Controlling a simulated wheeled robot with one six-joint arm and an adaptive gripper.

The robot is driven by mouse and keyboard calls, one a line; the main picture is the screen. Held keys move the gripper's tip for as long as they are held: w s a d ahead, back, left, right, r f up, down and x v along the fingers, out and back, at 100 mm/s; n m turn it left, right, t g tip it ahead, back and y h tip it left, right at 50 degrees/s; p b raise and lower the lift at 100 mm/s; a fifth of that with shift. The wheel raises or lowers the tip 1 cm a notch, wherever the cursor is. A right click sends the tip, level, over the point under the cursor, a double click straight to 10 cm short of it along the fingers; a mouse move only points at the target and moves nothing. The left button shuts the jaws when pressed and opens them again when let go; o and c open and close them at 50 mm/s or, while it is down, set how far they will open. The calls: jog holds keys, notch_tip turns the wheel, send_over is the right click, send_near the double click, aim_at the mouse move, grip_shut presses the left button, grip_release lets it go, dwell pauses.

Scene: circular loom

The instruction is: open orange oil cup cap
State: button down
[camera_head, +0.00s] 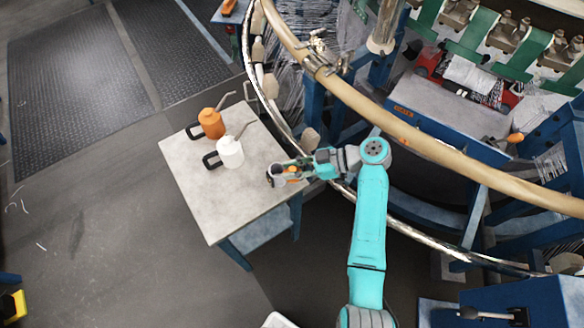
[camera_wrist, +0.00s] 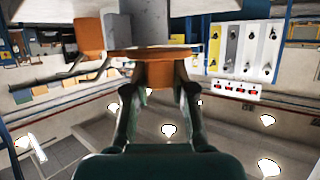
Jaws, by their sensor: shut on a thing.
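My gripper (camera_head: 290,172) is at the right edge of the small table. In the wrist view its fingers (camera_wrist: 158,75) are shut on the narrow part of an orange cap (camera_wrist: 150,54), whose wide flat rim faces away from me. A pale grey cup-like body (camera_wrist: 152,22) shows right behind the rim; I cannot tell whether they touch. In the head view a grey cup (camera_head: 275,176) sits at the gripper's tip, with a little orange (camera_head: 293,170) between the fingers. The rest of the cap is hidden by the gripper.
An orange oil can (camera_head: 211,124) and a white oil can (camera_head: 230,152) stand on the grey table (camera_head: 205,195), left of the gripper. The loom's curved rail (camera_head: 400,130) runs close on the right. The table's front left is clear.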

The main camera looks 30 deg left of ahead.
aim_at(292, 169)
dwell(0.4)
jog(key=c, duration=0.9)
grip_release()
jog(key=shift+c, duration=0.2)
notch_tip(292, 169, up, 10)
jog(key=shift+f, duration=0.1)
